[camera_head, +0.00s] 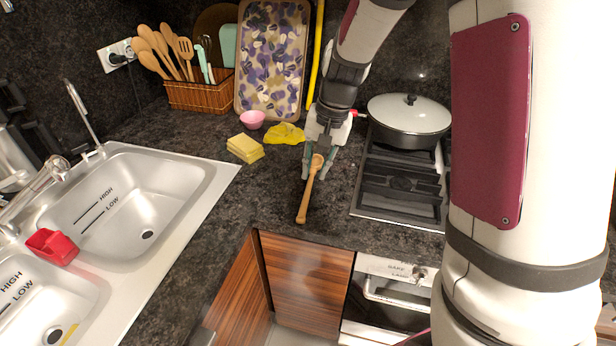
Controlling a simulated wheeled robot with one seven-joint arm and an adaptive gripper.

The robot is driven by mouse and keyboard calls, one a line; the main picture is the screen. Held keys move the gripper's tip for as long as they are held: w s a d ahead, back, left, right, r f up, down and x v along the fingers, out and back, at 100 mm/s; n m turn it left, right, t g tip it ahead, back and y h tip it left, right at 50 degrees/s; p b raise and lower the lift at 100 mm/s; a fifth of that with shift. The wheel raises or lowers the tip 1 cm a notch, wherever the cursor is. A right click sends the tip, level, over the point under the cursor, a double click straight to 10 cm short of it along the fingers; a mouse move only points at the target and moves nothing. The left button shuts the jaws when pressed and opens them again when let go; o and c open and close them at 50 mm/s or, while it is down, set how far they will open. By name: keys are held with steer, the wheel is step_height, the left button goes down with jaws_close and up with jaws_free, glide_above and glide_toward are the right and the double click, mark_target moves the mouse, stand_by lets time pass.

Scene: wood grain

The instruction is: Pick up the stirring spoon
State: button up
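The stirring spoon (305,198) is wooden, with a rounded bowl at its far end and a handle pointing toward the counter's front edge. It shows on or just above the dark counter, left of the stove. My gripper (318,168) comes down from above at the spoon's bowl end. Its two fingers stand apart, one on each side of the spoon, with visible room between. I cannot tell if either finger touches the spoon.
A lidded pan (408,122) stands on the stove (398,190) to the right. Yellow sponges (245,148), a yellow cloth (284,134) and a pink bowl (252,119) lie to the left. A utensil basket (200,95) and patterned tray (271,60) stand behind. A sink (190,160) is left.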

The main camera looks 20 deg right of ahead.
glide_above(304, 205)
steer(key=s+d, duration=0.1)
steer(key=x, duration=0.5)
steer(key=d+x, duration=0.1)
steer(key=x, duration=0.1)
steer(key=shift+s+d+f, duration=0.15)
steer(key=shift+s+f, duration=0.15)
steer(key=shift+s, duration=0.05)
steer(key=shift+p+x, duration=0.4)
steer(key=shift+x, duration=1.95)
steer(key=shift+w+r, duration=0.1)
steer(key=shift+w, duration=0.05)
steer(key=shift+c, duration=0.6)
jaws_close()
